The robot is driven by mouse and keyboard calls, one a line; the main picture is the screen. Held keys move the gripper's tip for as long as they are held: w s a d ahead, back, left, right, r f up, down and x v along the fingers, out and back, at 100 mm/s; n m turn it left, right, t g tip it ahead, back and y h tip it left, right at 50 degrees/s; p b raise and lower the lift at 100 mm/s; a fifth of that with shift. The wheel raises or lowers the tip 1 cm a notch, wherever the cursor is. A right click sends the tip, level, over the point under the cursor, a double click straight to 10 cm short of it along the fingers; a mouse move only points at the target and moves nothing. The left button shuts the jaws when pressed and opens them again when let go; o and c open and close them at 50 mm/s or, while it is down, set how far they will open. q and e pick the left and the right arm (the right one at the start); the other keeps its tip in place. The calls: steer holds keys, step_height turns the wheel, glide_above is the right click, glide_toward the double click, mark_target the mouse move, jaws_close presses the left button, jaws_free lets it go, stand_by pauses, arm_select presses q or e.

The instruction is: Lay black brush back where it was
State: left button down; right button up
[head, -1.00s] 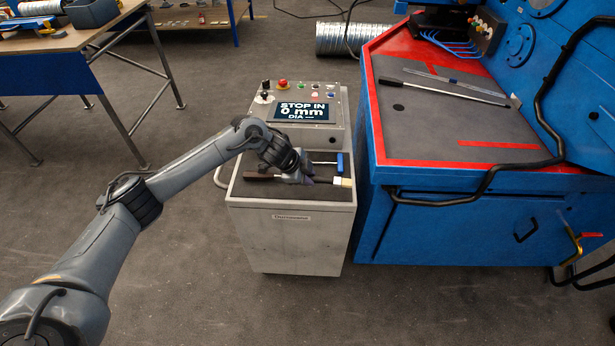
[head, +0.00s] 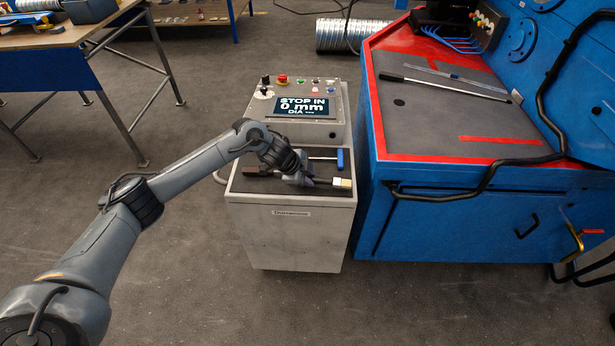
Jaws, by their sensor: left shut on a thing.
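My left gripper (head: 308,181) is over the dark top of the grey control cabinet (head: 290,238), low at its front part. It is shut on the black brush (head: 323,183). The brush's dark stem shows to the right of the fingers and ends in a pale yellowish tip (head: 342,183) near the cabinet's right edge. The fingers hide the rest of the brush. I cannot tell whether the brush touches the cabinet top. My right gripper is not in view.
A blue-handled tool (head: 340,160) lies just behind the gripper, and a dark brown piece (head: 255,172) lies to its left. A blue machine (head: 460,215) with a long rod (head: 455,90) stands close at the right.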

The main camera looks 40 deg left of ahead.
arm_select(q)
steer(key=shift+f, duration=0.45)
stand_by(0.3)
steer(key=c, duration=1.3)
jaws_free()
steer(key=o, duration=0.4)
steer(key=shift+w+a, duration=0.1)
steer(key=shift+f, duration=0.1)
steer(key=shift+s+r, duration=0.2)
steer(key=shift+r, duration=0.1)
steer(key=p+v, duration=0.4)
steer(key=v, duration=0.6)
steer(key=shift+r, duration=0.35)
